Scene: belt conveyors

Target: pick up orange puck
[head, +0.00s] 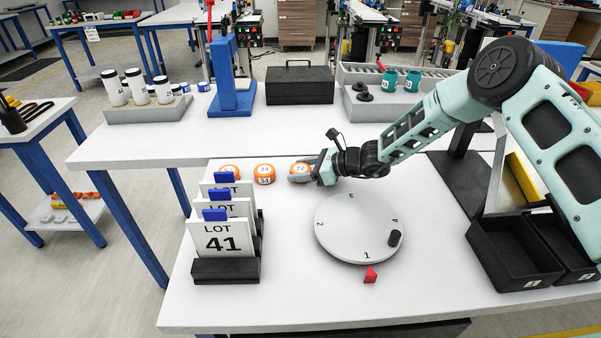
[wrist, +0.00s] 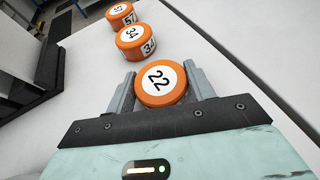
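Three orange pucks with white numbered labels stand in a row on the white table. The puck marked 22 (wrist: 160,80) is the nearest in the wrist view; in the head view it is the right-hand one (head: 301,167). My gripper (head: 303,176) reaches it from the right. In the wrist view my gripper's grey fingers (wrist: 161,83) lie on either side of puck 22, very close to it. I cannot tell whether they press on it. Puck 34 (wrist: 136,42) and puck 57 (wrist: 120,14) stand beyond, apart from the fingers; they also show in the head view (head: 264,174) (head: 228,172).
A round turntable (head: 345,225) with a black peg (head: 395,238) lies in front of my gripper. LOT cards stand in a black rack (head: 226,268) at left. Black bins (head: 512,253) are at right. A black toolbox (head: 299,86) sits behind on another table.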

